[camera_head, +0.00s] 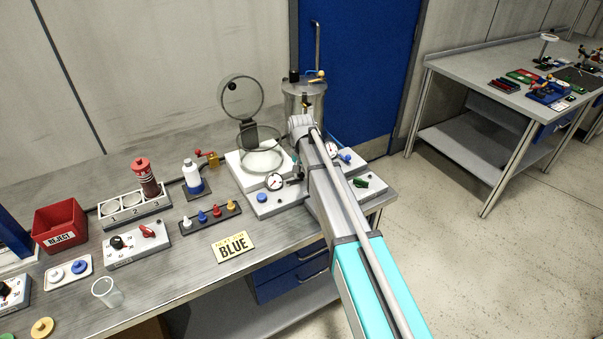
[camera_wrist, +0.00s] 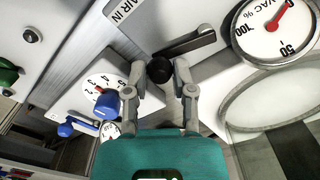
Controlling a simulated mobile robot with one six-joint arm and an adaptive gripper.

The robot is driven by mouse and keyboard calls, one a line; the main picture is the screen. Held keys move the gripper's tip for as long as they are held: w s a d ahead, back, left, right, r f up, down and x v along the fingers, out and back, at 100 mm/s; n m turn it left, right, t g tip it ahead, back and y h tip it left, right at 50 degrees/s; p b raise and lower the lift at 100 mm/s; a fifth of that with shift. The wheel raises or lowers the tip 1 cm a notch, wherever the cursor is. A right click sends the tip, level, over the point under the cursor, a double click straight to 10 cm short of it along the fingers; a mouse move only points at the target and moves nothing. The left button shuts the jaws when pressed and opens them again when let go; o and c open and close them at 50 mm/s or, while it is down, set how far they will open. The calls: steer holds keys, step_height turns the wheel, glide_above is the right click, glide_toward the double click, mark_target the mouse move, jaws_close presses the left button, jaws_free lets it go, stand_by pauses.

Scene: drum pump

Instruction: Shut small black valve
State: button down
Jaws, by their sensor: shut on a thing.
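The small black valve shows in the wrist view as a black lever (camera_wrist: 187,42) on a pale panel beside the label "AIR IN", with a round black knob (camera_wrist: 159,71) near its lower-left end. My gripper (camera_wrist: 157,67) has a finger on each side of this knob and is shut on it. Whether the knob and lever are one piece is hard to tell.
A vacuum gauge (camera_wrist: 276,28) sits right of the lever. A small dial (camera_wrist: 103,93) with a blue handle (camera_wrist: 78,126) is close on the left. In the head view a clear vessel (camera_head: 262,158) with a raised round lid (camera_head: 242,98) and a metal tank (camera_head: 292,98) stand near my arm.

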steer(key=shift+w+a+n, duration=0.15)
steer(key=shift+w+n, duration=0.1)
steer(key=shift+n, duration=0.5)
steer(key=shift+w+a+n, duration=0.1)
steer(key=shift+w+n, duration=0.15)
steer(key=shift+n, duration=0.5)
steer(key=shift+c, duration=2.4)
jaws_free()
steer(key=shift+s+m, duration=0.15)
steer(key=shift+m, duration=0.25)
steer(key=shift+s+d+m, duration=0.25)
steer(key=shift+s+m, duration=0.15)
steer(key=shift+m, duration=0.6)
step_height(320, 180, up, 14)
steer(key=p, duration=1.4)
steer(key=shift+s+d+f+b, duration=2.2)
steer(key=shift+s+d, duration=1.25)
steer(key=shift+s, duration=0.15)
steer(key=shift+s+d+f+b, duration=2.2)
steer(key=shift+s+d, duration=1.2)
steer(key=shift+s, duration=0.2)
steer(key=shift+s+d+f+b, duration=2.2)
steer(key=shift+s+d, duration=1.25)
steer(key=shift+s, duration=0.15)
